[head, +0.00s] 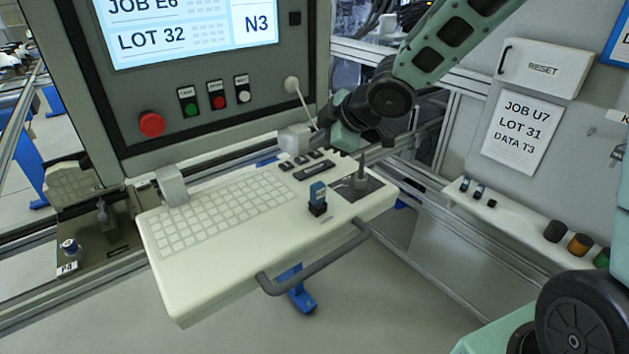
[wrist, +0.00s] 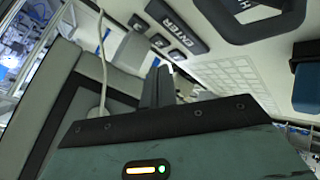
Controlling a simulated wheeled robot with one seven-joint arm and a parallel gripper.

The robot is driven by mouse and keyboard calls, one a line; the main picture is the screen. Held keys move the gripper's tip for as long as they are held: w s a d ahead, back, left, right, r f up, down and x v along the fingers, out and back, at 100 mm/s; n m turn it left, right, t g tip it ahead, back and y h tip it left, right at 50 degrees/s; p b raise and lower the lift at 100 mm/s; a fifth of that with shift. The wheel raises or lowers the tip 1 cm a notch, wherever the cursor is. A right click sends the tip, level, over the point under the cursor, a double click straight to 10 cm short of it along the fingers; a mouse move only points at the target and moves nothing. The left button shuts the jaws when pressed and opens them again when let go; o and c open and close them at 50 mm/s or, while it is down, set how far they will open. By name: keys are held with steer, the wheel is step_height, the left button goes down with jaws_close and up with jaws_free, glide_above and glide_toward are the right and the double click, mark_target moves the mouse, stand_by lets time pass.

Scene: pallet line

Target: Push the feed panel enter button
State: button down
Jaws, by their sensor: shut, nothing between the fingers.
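The feed panel is a white, tilted keyboard shelf (head: 200,265) below the screen in the head view. Its enter button (head: 313,171) is a wide dark key right of the pale key grid; the wrist view shows it labelled ENTER (wrist: 173,26). Several smaller dark keys (wrist: 177,54) lie beside it. My gripper (head: 322,138) is over the back edge of the panel, near these small keys. In the wrist view its dark fingers (wrist: 158,84) are together and empty, pointing toward the small keys, with ENTER beyond. I cannot tell the gap between fingertips and panel.
A blue-topped switch (head: 318,192) and a joystick (head: 361,173) stand up from the panel's right part. A dark handle bar (head: 320,260) runs along its front. A cable (head: 301,101) hangs behind my gripper. A red button (head: 151,124) is on the screen housing.

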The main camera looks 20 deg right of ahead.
mark_target(319, 170)
steer(key=shift+f+b, duration=1)
steer(key=shift+f, duration=0.6)
stand_by(0.7)
steer(key=shift+f+b, duration=0.3)
steer(key=shift+f, duration=0.1)
steer(key=shift+f+b, duration=0.45)
steer(key=shift+f, duration=0.05)
stand_by(0.6)
steer(key=shift+r, duration=0.1)
steer(key=shift+r+p, duration=0.8)
steer(key=shift+p, duration=0.2)
steer(key=shift+r, duration=0.1)
step_height(319, 170, up, 5)
steer(key=p, duration=0.5)
